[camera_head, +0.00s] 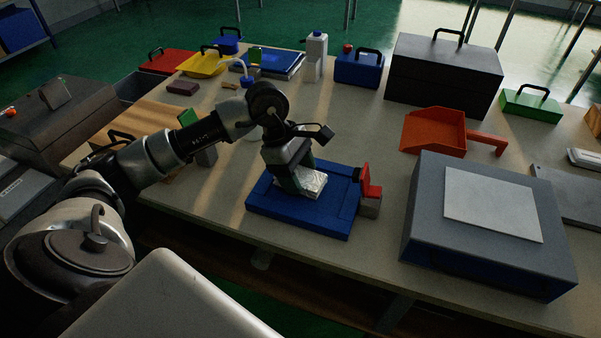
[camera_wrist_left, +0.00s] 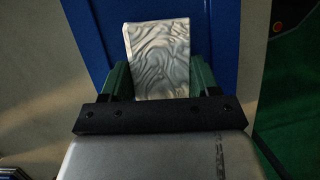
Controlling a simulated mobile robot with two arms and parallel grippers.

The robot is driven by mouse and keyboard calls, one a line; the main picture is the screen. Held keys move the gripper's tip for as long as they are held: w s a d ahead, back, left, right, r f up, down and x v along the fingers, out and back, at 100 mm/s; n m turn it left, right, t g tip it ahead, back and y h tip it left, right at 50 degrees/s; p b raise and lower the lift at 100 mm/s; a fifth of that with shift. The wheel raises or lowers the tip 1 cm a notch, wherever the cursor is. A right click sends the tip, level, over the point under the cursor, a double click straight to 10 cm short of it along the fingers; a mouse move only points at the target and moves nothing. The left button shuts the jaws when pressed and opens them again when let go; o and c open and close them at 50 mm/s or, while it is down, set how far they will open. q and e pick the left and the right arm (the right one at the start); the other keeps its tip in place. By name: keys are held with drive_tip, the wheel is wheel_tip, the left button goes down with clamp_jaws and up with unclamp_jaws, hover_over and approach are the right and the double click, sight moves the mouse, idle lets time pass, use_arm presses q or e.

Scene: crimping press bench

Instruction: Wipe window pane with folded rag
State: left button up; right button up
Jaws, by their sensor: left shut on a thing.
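The folded rag (camera_head: 314,184) is a pale block with a wavy, crumpled pattern. My left gripper (camera_head: 300,178) points down and is shut on it, one green finger at each side. The rag also shows in the left wrist view (camera_wrist_left: 158,50), between the two fingers (camera_wrist_left: 160,82). It is over a blue framed panel (camera_head: 275,208) lying flat on the table, which looks like the window pane; its middle is partly hidden by the gripper and rag. I cannot tell whether the rag touches the panel. My right gripper is not in view.
A red and grey block (camera_head: 371,192) stands close at the panel's right edge. A large grey-blue case (camera_head: 425,210) with a pale sheet (camera_head: 490,205) is further right. An orange dustpan (camera_head: 435,131) lies behind it. The tabletop (camera_head: 350,125) behind the panel is clear.

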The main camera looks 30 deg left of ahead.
use_arm(q)
drive_tip(key=shift+f, duration=0.15)
drive_tip(key=o, duration=0.6)
drive_tip(key=shift+s, duration=0.1)
drive_tip(key=shift+r, duration=0.35)
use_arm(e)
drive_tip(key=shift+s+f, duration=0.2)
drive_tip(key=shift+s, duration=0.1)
use_arm(q)
drive_tip(key=c, duration=0.8)
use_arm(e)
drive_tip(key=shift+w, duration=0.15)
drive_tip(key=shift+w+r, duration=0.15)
